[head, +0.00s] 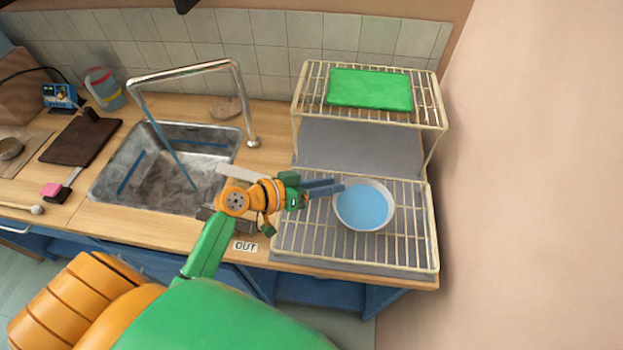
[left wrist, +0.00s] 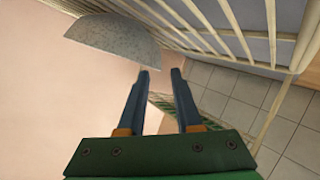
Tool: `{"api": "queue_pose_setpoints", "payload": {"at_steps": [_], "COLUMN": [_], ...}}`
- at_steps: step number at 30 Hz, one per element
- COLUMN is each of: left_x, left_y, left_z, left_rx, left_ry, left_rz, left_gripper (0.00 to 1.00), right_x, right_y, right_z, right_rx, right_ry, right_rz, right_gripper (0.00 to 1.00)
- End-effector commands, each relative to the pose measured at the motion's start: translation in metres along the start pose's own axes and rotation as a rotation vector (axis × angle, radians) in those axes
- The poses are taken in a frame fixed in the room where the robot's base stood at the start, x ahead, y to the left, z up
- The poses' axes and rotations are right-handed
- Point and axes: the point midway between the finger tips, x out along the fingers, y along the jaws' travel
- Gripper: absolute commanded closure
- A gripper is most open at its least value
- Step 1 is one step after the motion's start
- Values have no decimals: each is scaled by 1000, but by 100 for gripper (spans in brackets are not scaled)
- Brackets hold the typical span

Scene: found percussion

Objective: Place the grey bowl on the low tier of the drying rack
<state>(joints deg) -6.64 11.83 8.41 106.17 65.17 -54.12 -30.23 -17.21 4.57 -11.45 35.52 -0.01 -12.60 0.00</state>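The grey bowl (head: 364,206) sits upright on the wire low tier (head: 300,243) of the drying rack, with a pale rim and a blue inside. In the left wrist view the bowl (left wrist: 112,40) shows its speckled grey outer side, with its curved side toward the rack bars. My left gripper (head: 338,188) is beside the bowl's left rim in the head view. Its fingers (left wrist: 162,76) are apart in the left wrist view with nothing between them, and the bowl lies beyond the tips. My right gripper is not in view.
A green mat or board (head: 369,90) lies on the rack's upper tier (head: 425,103). A sink (head: 165,170) with a tall tap (head: 250,125) is to the left. A brown board (head: 80,142) and a jug (head: 104,90) are farther left. A wall (head: 530,180) closes the right side.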

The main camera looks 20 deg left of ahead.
Motion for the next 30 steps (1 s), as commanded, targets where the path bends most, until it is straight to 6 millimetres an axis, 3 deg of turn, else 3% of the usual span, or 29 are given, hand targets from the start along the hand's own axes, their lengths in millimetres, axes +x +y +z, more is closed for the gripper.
{"api": "queue_pose_setpoints", "payload": {"at_steps": [6, 12, 30], "left_x": [-54, -91, -99], "left_y": [-2, -1, 0], "left_z": [4, 2, 0], "left_rx": [4, 1, 1], "left_ry": [-4, -1, 0], "left_rz": [-2, 1, 3], "left_gripper": [67, 67, 67], "right_x": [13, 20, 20], "right_y": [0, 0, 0], "right_z": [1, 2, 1], "right_rx": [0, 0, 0], "right_ry": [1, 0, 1], "right_rz": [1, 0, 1], "right_gripper": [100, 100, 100]}}
